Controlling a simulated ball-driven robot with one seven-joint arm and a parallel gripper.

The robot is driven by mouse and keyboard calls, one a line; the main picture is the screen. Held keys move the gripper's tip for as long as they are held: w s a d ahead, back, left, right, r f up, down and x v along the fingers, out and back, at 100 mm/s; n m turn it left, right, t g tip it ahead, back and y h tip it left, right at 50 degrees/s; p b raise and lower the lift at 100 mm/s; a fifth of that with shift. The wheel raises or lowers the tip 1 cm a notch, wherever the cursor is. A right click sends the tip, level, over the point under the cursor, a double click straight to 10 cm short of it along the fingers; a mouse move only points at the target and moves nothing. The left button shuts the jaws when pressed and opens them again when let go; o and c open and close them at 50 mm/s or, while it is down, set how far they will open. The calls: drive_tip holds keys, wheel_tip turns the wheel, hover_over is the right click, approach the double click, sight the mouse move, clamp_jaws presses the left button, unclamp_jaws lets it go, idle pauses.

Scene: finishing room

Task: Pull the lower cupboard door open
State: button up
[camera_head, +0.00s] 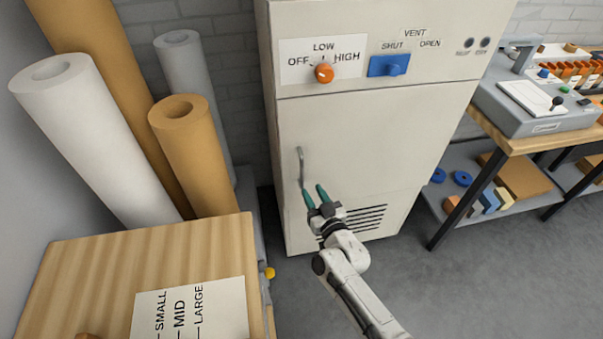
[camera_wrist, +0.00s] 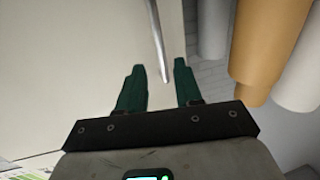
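The lower cupboard door (camera_head: 370,130) is a beige panel on the tall cabinet, and it looks closed. Its handle (camera_head: 301,166) is a thin grey upright bar near the door's left edge. My gripper (camera_head: 314,193) is open, with dark green fingers at the handle's lower end. In the wrist view, the handle (camera_wrist: 157,40) runs down into the gap between the two fingertips (camera_wrist: 159,67), nearer the right finger. The fingers are not closed on it. I cannot tell exactly how deep the bar lies between them.
Above the door are an orange knob (camera_head: 324,73) and a blue vent slider (camera_head: 388,66). Tall rolls (camera_head: 200,150) stand left of the cabinet, behind a wooden table (camera_head: 100,260). A workbench (camera_head: 520,140) stands at right. Grey floor (camera_head: 450,290) is clear in front.

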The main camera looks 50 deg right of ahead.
sight(303, 175)
drive_tip(key=b+x, duration=0.1)
drive_tip(key=x, duration=0.8)
clamp_jaws()
drive_tip(key=shift+s, duration=0.1)
idle(0.3)
